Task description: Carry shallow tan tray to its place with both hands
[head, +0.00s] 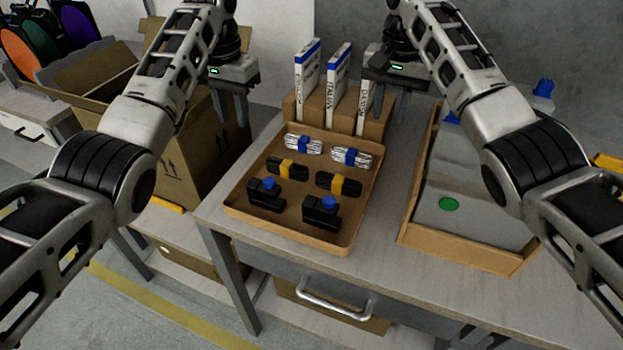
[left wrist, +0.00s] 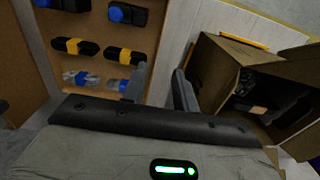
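The shallow tan tray (head: 235,200) sits on the light table, holding two striped bundles with blue bands (head: 303,145), two black bundles with yellow bands (head: 287,168) and two black pieces with blue knobs (head: 320,212). Its side also shows in the left wrist view (left wrist: 152,40). My left gripper (head: 234,118) is open and empty, fingers pointing down near the tray's far left side; its parted fingers show in the left wrist view (left wrist: 160,85). My right gripper (head: 394,112) has its fingers apart near the tray's far right side. I cannot tell exact clearances.
A cardboard rack with white upright booklets (head: 307,75) stands behind the tray. A wooden-edged tray with a grey surface and a green dot (head: 470,256) lies to the right. An open cardboard box (head: 185,160) stands left. Some bare tabletop shows in front.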

